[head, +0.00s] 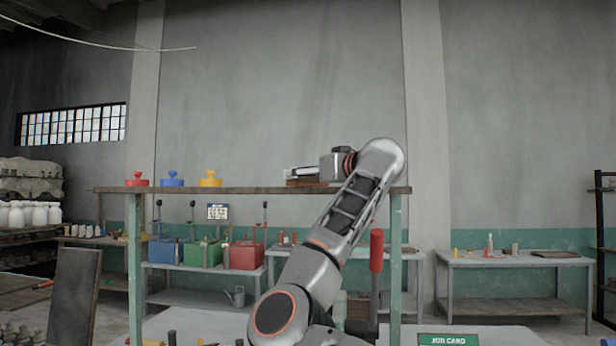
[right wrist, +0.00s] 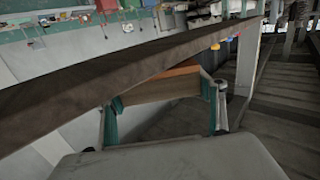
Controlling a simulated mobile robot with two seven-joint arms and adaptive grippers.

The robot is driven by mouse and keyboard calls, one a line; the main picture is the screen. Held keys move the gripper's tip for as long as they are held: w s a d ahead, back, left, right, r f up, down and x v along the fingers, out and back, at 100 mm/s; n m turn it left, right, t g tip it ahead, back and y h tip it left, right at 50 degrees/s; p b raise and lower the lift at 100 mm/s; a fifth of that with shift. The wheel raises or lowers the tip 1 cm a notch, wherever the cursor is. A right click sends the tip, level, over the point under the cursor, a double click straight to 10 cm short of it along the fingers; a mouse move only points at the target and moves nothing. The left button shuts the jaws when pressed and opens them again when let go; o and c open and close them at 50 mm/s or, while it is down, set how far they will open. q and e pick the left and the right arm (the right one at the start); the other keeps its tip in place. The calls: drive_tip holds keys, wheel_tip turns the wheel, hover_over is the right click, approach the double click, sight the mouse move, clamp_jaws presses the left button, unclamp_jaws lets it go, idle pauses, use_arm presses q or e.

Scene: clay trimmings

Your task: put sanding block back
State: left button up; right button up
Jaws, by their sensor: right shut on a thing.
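The sanding block (right wrist: 158,88) has a tan wooden body and an orange-brown top, and shows in the right wrist view. My right gripper (right wrist: 163,105) is shut on it, with a teal-padded finger at each end. In the head view, my right gripper (head: 292,173) is level with the top of the high shelf (head: 240,190), near its right part. A brown sliver of the block (head: 303,183) shows below the gripper there. I cannot tell whether the block touches the shelf. My left gripper is not in view.
Red (head: 137,180), blue (head: 172,179) and yellow (head: 209,179) knobbed pieces stand on the shelf's left part. The shelf top between the yellow piece and my gripper looks clear. A green post (head: 396,260) supports the right end. A job card (head: 448,340) is at the bottom.

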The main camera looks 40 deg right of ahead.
drive_tip(key=o, duration=1.2)
drive_tip(key=shift+f, duration=0.1)
drive_tip(key=shift+o, duration=0.2)
drive_tip(key=shift+s+r, duration=0.15)
drive_tip(key=shift+r, duration=0.05)
drive_tip(key=s+a+b, duration=0.1)
drive_tip(key=s+b, duration=0.2)
drive_tip(key=s, duration=0.8)
drive_tip(key=shift+s+a+r, duration=0.15)
drive_tip(key=shift+s+r, duration=0.1)
drive_tip(key=shift+s, duration=0.1)
